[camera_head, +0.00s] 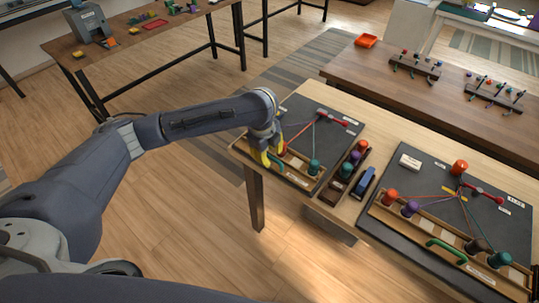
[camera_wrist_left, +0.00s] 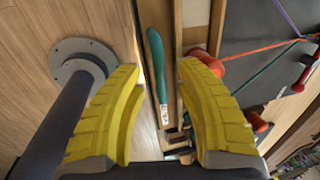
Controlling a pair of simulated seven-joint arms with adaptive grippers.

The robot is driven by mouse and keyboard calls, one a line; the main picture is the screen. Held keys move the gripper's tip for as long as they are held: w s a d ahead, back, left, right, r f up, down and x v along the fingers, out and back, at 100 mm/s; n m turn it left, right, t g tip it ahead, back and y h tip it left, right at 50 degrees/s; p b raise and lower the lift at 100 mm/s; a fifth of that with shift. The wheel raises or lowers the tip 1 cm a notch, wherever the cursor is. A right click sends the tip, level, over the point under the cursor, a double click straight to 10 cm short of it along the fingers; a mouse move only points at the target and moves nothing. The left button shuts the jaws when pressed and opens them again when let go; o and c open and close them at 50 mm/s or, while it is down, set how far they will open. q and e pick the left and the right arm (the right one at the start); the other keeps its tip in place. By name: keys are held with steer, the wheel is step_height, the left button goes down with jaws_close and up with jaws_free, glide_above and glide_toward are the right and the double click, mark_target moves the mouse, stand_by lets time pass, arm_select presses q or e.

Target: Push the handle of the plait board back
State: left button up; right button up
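Two dark plait boards lie on the light wooden table: a left board (camera_head: 335,119) and a right board (camera_head: 430,172). My left gripper (camera_head: 268,152), with yellow fingers, is over the front left of the left board. In the left wrist view its fingers (camera_wrist_left: 159,70) are open, one on each side of a teal handle (camera_wrist_left: 157,62). Whether they touch it I cannot tell. My right gripper is not in view.
Coloured cords run to pegs on both boards. A teal peg (camera_head: 314,167) stands near the left board's front right. A wooden holder with bobbins (camera_head: 345,170) and a blue block (camera_head: 366,181) lie between the boards. A white block (camera_head: 410,162) lies on the right board.

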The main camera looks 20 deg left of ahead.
arm_select(q)
steer(key=shift+f, duration=0.35)
jaws_close()
stand_by(0.7)
